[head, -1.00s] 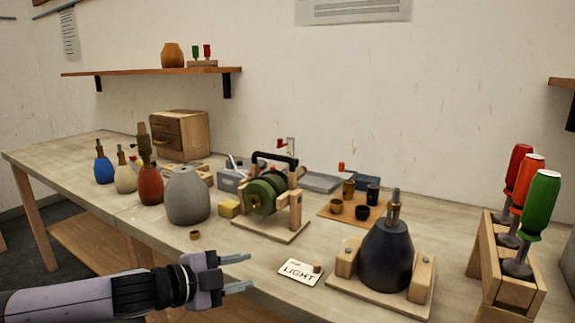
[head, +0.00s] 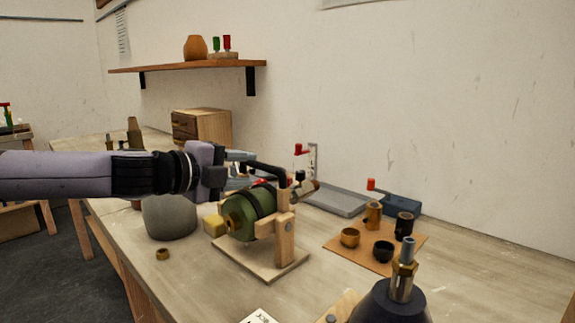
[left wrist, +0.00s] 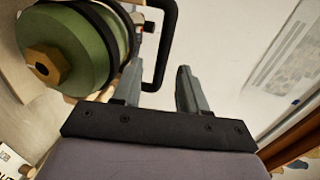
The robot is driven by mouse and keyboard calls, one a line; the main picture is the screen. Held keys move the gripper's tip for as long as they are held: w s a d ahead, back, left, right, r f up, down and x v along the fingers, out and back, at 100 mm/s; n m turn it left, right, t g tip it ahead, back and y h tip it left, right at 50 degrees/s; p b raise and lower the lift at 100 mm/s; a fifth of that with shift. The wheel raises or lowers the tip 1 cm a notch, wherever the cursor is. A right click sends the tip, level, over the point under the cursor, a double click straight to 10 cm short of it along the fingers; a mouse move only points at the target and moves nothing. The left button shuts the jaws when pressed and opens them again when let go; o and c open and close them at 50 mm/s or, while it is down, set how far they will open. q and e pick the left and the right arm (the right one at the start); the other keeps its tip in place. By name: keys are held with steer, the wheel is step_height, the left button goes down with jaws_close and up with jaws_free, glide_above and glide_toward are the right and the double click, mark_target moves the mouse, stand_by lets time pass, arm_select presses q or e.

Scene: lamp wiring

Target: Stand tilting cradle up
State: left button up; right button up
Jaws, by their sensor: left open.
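The tilting cradle appears to be the wooden stand (head: 285,238) holding a green rounded body (head: 250,212) on its side, with a brass hex end facing left. A black handle (head: 278,170) rises over it. My left gripper (head: 240,167) is open and empty, up behind the green body and near the handle's left end. In the left wrist view, the handle (left wrist: 167,40) runs down into the space between the two fingertips (left wrist: 158,75). I cannot tell whether they touch it. The gripper and forearm hide part of the table behind. My right gripper is not in view.
A board with several small cups (head: 383,252) is to the right. A dark lamp body (head: 388,303) is at the bottom edge.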

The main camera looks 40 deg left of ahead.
mark_target(261, 166)
arm_select(q)
steer(key=shift+w, duration=0.3)
steer(key=shift+w+d+p, duration=0.15)
steer(key=shift+w+p, duration=0.3)
steer(key=shift+w, duration=0.05)
steer(key=shift+p+x, duration=0.8)
steer(key=shift+x, duration=0.35)
steer(key=shift+w+p, duration=0.55)
steer(key=shift+w, duration=0.1)
steer(key=shift+w+d+f+p, duration=0.15)
steer(key=shift+w+d+p, duration=0.1)
steer(key=shift+w+p, duration=0.45)
steer(key=shift+w+a+f+p, duration=0.15)
steer(key=shift+w+f+p, duration=0.1)
steer(key=shift+p, duration=0.2)
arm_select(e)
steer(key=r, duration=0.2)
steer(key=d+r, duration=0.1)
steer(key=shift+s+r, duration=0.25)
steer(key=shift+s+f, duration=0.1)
